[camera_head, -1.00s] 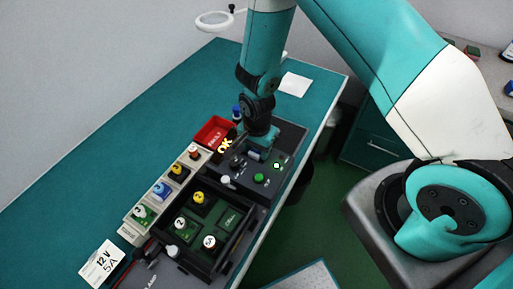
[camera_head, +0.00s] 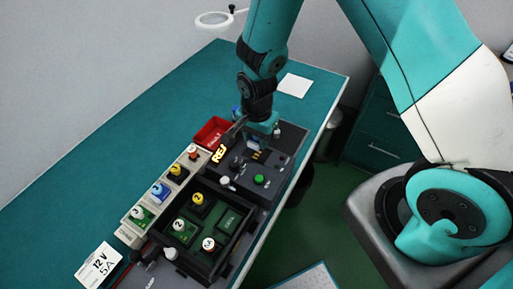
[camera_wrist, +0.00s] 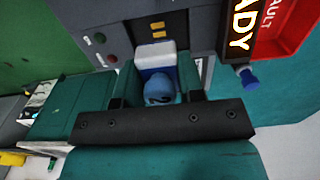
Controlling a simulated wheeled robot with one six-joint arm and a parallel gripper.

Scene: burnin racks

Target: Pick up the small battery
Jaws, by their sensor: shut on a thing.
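The small battery (camera_wrist: 153,58) shows in the wrist view as a white-topped block with a rounded blue part. It is between the two fingers of my gripper (camera_wrist: 160,82), which is shut on it. In the head view the battery (camera_head: 253,144) shows as a small pale blue piece beneath my gripper (camera_head: 256,137). It hangs above the dark test fixture (camera_head: 285,142), close to bare gold contacts (camera_head: 258,155). The lower part of the battery is partly hidden by the gripper.
A red FAULT bin (camera_head: 212,130) and a lit READY display (camera_head: 219,153) stand close to the left of my gripper. A black tray (camera_head: 246,232) with several numbered modules and a pale rack (camera_head: 126,236) are nearer. The back left of the teal bench (camera_head: 165,105) is clear.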

